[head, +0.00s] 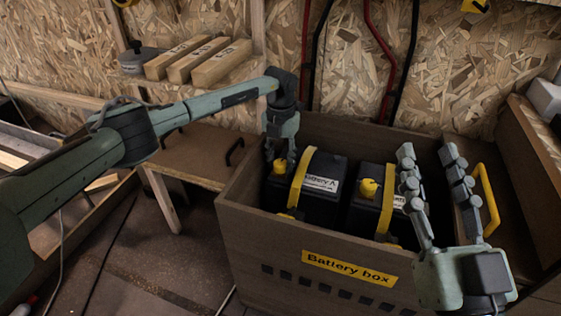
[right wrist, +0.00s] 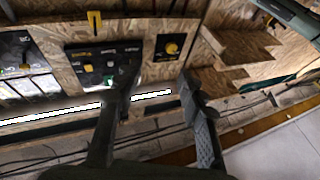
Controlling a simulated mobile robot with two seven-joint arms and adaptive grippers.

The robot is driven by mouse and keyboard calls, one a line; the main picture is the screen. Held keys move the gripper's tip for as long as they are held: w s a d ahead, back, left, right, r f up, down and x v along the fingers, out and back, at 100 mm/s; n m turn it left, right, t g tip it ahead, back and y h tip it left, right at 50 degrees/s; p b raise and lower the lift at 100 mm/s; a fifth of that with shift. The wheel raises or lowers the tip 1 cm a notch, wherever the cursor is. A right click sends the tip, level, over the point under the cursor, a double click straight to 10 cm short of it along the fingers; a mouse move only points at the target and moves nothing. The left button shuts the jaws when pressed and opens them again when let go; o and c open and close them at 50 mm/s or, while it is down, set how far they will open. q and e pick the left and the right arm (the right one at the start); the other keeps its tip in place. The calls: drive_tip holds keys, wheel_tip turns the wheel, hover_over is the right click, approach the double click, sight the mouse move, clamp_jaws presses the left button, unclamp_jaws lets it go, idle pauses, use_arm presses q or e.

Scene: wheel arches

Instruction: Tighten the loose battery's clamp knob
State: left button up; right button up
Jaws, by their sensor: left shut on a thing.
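In the head view the battery box (head: 290,270) holds two dark batteries with yellow straps. Battery A (head: 325,170) is on the left, with a yellow clamp knob (head: 279,168) at its left side. My left gripper (head: 280,158) points down and is shut on that knob. The second battery (head: 362,211) stands to the right. Its yellow knob (head: 369,188) is free, and its label is mostly hidden behind my right gripper (head: 428,154). That gripper is open and empty, above the box's right part. Its fingers (right wrist: 158,88) also stand apart in the right wrist view.
A bench (head: 190,157) with a dark handle stands left of the box; a shelf above holds several wooden blocks (head: 200,60). Red and black cables (head: 375,45) run down the chipboard wall. A yellow handle (head: 487,198) is at the right. The right wrist view shows a switch panel (right wrist: 100,65).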

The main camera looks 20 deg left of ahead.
sight(280, 162)
use_arm(q)
drive_tip(key=m, duration=0.4)
drive_tip(key=shift+m+b, duration=0.3)
drive_tip(key=shift+b, duration=0.1)
drive_tip(key=shift+m, duration=1.2)
drive_tip(key=shift+m+b, duration=0.45)
drive_tip(key=shift+m, duration=0.85)
use_arm(e)
drive_tip(key=shift+s+d+r+t+y, duration=0.15)
drive_tip(key=shift+s+d+r+t, duration=0.1)
drive_tip(key=shift+r+t, duration=0.35)
drive_tip(key=shift+s+d+r+t+y, duration=0.15)
drive_tip(key=shift+d+r+t, duration=0.15)
drive_tip(key=shift+r+t, duration=0.25)
drive_tip(key=shift+s+d+r+t+y, duration=0.1)
drive_tip(key=shift+s+d+r+t, duration=0.15)
drive_tip(key=shift+r+t, duration=0.35)
drive_tip(key=shift+g, duration=0.25)
use_arm(q)
drive_tip(key=o, duration=1.2)
drive_tip(key=shift+c, duration=0.2)
use_arm(e)
drive_tip(key=shift+f, duration=0.1)
use_arm(q)
drive_tip(key=shift+r, duration=0.1)
wheel_tip(280, 162, up, 12)
